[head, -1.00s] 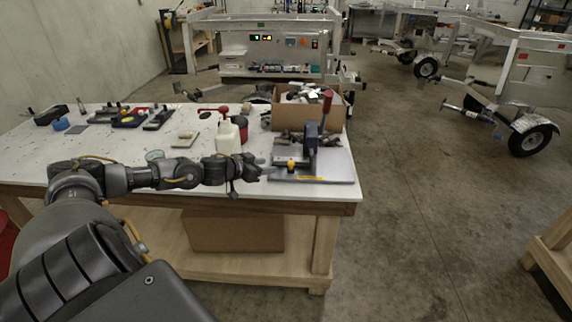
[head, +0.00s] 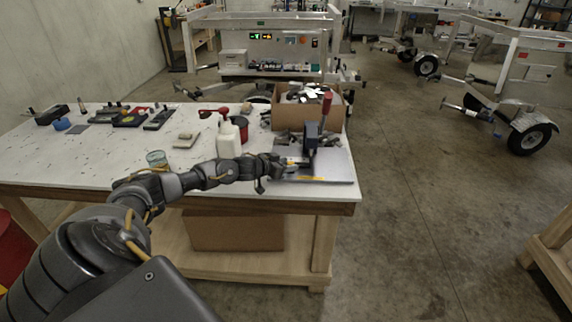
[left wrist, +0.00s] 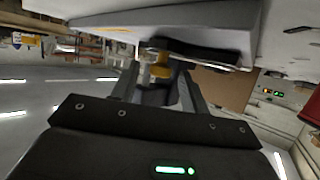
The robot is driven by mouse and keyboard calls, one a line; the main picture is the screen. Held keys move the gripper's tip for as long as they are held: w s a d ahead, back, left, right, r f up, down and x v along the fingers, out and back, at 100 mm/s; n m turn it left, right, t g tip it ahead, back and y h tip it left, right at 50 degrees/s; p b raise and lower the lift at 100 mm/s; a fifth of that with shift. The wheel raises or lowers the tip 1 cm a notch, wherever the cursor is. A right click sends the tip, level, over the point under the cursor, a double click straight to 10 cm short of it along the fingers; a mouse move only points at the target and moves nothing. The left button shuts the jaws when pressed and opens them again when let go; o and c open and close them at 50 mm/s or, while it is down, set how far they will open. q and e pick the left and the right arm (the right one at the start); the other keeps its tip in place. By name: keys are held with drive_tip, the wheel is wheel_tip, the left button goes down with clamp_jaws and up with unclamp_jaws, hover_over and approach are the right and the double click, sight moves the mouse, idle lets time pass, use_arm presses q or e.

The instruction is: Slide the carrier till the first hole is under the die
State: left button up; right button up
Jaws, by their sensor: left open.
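The hand press (head: 311,136), a dark upright head with a red-tipped lever (head: 326,101), stands on a grey base plate (head: 335,165) at the table's right end. My left gripper (head: 285,164) is at the left side of the press, low over the plate, and hides the carrier area in the head view. In the left wrist view my open fingers (left wrist: 157,82) stand either side of a small yellow-and-grey part (left wrist: 160,64), apparently on the carrier. I cannot tell whether they touch it. The holes and the die opening cannot be made out. My right gripper is not in view.
A white bottle (head: 229,140) and a red container (head: 240,127) stand left of the press. A cardboard box (head: 291,117) of parts is behind it. A glass jar (head: 156,158) stands near my left arm. The table's front and right edges are close to the plate.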

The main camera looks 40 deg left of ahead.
use_arm(q)
clamp_jaws()
drive_tip(key=shift+w+d+p, duration=0.3)
drive_tip(key=shift+w+d, duration=0.45)
drive_tip(key=shift+d, duration=0.25)
unclamp_jaws()
drive_tip(key=b+v, duration=0.1)
drive_tip(key=v, duration=0.9)
drive_tip(key=shift+s, duration=0.4)
